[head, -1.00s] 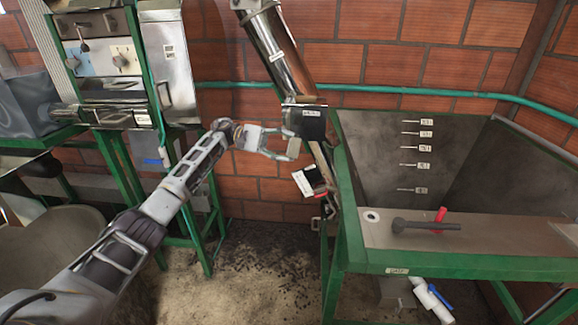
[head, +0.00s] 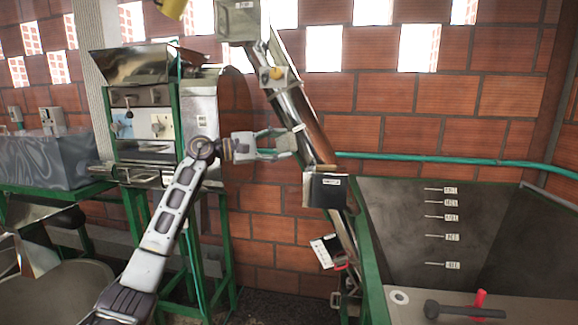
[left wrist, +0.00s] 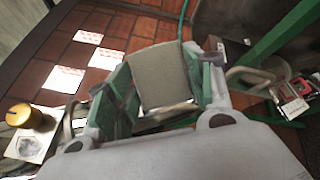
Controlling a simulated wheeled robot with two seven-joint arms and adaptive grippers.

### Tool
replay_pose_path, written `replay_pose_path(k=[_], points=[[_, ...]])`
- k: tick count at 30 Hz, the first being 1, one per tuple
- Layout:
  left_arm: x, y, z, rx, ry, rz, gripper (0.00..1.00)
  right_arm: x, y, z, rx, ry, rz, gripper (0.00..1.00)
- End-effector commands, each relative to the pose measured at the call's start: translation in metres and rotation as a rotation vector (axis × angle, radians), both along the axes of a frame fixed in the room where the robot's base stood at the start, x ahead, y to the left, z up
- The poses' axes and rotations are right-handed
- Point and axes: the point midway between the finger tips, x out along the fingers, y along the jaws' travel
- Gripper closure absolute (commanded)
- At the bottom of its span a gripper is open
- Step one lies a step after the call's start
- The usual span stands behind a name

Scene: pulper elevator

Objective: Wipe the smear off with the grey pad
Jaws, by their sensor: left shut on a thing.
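My left gripper (head: 280,145) is shut on the grey pad, close beside the slanted metal elevator tube (head: 300,110). In the left wrist view the grey pad (left wrist: 160,75) sits as a flat greenish-grey block between the two fingers of the left gripper (left wrist: 160,92). In the head view the pad is small at the fingertips, and I cannot tell whether it touches the tube. I cannot pick out the smear in either view. My right gripper is not in view.
A black box (head: 326,190) is on the tube below my gripper. A green-framed hopper (head: 420,225) with level marks stands at the right, a black-handled tool (head: 465,311) on its ledge. The pulper machine (head: 150,125) stands at the left. A green pipe (head: 440,160) crosses the brick wall.

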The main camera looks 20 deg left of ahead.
Motion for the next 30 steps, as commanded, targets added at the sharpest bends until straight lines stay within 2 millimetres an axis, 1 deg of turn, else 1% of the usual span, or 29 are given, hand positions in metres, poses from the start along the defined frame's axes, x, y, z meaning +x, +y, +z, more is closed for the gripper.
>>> replay_pose_path(k=[1, 3, 17, 26, 30], points=[[-0.001, 0.005, 0.01, 0.001, -0.007, 0.034, 0.66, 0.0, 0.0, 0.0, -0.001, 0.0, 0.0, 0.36], [-0.002, 0.013, 0.022, 0.0, -0.012, 0.081, 0.66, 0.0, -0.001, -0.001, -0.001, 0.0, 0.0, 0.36], [-0.012, 0.058, 0.093, -0.008, -0.037, 0.366, 0.66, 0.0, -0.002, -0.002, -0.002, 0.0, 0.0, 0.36], [-0.025, 0.087, 0.143, -0.01, -0.062, 0.548, 0.66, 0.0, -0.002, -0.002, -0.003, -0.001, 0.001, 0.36], [-0.034, 0.099, 0.169, -0.01, -0.082, 0.636, 0.66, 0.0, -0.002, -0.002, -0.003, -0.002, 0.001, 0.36]])
